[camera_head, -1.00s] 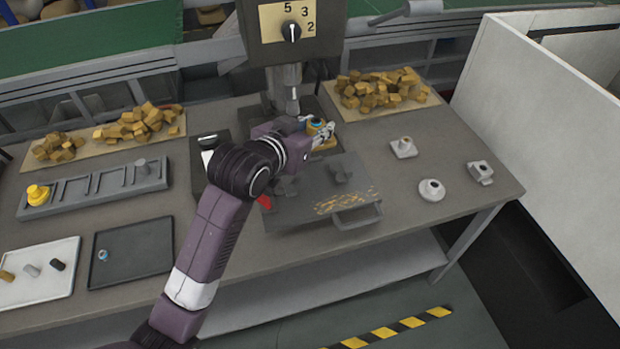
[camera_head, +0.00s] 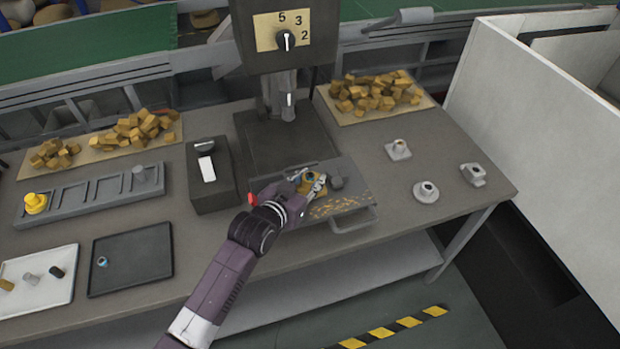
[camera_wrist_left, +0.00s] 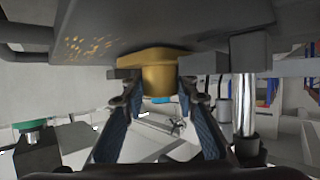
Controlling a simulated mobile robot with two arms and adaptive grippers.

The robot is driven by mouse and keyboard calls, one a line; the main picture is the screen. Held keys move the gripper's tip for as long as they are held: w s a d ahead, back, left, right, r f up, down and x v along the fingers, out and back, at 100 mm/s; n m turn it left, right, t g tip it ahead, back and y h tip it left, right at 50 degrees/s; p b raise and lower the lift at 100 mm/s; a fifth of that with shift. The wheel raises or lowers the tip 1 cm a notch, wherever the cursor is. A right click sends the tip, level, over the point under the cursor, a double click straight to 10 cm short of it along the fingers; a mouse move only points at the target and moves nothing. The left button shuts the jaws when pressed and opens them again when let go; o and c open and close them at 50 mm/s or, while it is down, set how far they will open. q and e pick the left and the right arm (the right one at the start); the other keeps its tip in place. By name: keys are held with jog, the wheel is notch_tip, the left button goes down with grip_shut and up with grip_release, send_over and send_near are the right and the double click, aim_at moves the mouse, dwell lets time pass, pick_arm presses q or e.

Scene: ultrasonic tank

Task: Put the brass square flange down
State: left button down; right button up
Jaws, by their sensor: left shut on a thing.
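The brass square flange (camera_head: 318,190) is in my left gripper (camera_head: 312,183), over the grey chip-strewn plate (camera_head: 345,201) with a front handle. In the left wrist view the flange (camera_wrist_left: 160,72) shows a square base and a round hub. The fingers of the gripper (camera_wrist_left: 160,105) are shut on the hub from both sides. Its square base is against or very close to the grey surface (camera_wrist_left: 100,30); I cannot tell whether it touches. A small blue part shows at the hub. My right gripper is in no view.
A drill-press-like machine (camera_head: 285,70) with a numbered dial stands behind the plate. A dark switch box (camera_head: 210,180) is at left. Grey flanges (camera_head: 426,191) stand at right. A grey rack (camera_head: 90,195), black tray (camera_head: 132,275) and white tray (camera_head: 40,300) lie further left.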

pick_arm(q)
jog(key=shift+d, duration=0.1)
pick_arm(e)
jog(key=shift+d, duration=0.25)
pick_arm(q)
jog(key=c, duration=2)
grip_release()
jog(key=shift+f, duration=0.2)
jog(key=o, duration=0.5)
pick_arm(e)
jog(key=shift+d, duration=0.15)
pick_arm(q)
jog(key=shift+s+r, duration=0.1)
jog(key=shift+r, duration=0.1)
jog(key=b+v, duration=0.1)
jog(key=v, duration=1.1)
jog(key=shift+f, duration=0.1)
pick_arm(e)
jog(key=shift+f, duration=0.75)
